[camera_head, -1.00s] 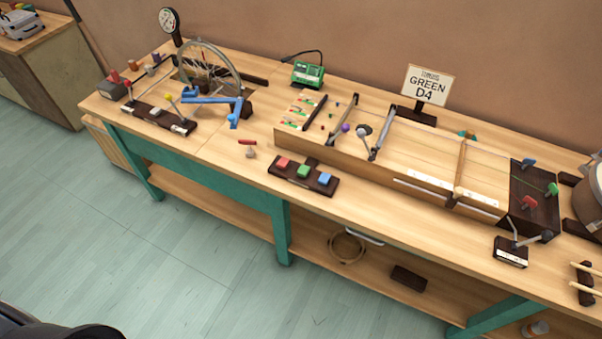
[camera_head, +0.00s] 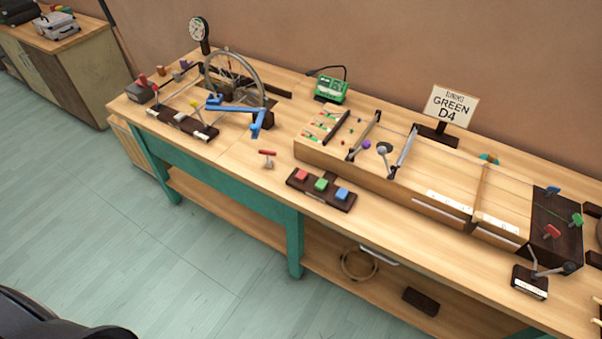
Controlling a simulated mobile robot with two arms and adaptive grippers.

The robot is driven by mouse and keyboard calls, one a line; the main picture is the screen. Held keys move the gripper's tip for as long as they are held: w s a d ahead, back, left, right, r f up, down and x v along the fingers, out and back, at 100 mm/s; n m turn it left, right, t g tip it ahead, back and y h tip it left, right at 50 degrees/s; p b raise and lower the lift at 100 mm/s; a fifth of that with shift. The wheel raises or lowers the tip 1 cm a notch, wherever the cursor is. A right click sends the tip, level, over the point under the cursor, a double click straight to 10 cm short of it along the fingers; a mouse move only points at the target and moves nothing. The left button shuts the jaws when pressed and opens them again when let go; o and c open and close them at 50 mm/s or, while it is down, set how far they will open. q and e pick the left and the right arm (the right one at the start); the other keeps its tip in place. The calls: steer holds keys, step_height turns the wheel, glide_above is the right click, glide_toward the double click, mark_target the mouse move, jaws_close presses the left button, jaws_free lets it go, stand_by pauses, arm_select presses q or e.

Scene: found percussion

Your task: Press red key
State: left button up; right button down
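A dark key block (camera_head: 328,198) sits near the front edge of the workbench, with a red key (camera_head: 302,175), a green key (camera_head: 321,184) and a blue key (camera_head: 342,194) in a row from left to right. The red key is the leftmost and nothing covers it. Neither of my grippers shows in the head view. A dark part of my own body is at the bottom left corner.
The wooden workbench (camera_head: 228,168) has green legs. A wheel with a blue bracket (camera_head: 238,106) stands at left. A long stringed wooden box (camera_head: 410,196) lies behind the keys. A sign reading GREEN D4 (camera_head: 451,106) stands at the back. Floor in front is clear.

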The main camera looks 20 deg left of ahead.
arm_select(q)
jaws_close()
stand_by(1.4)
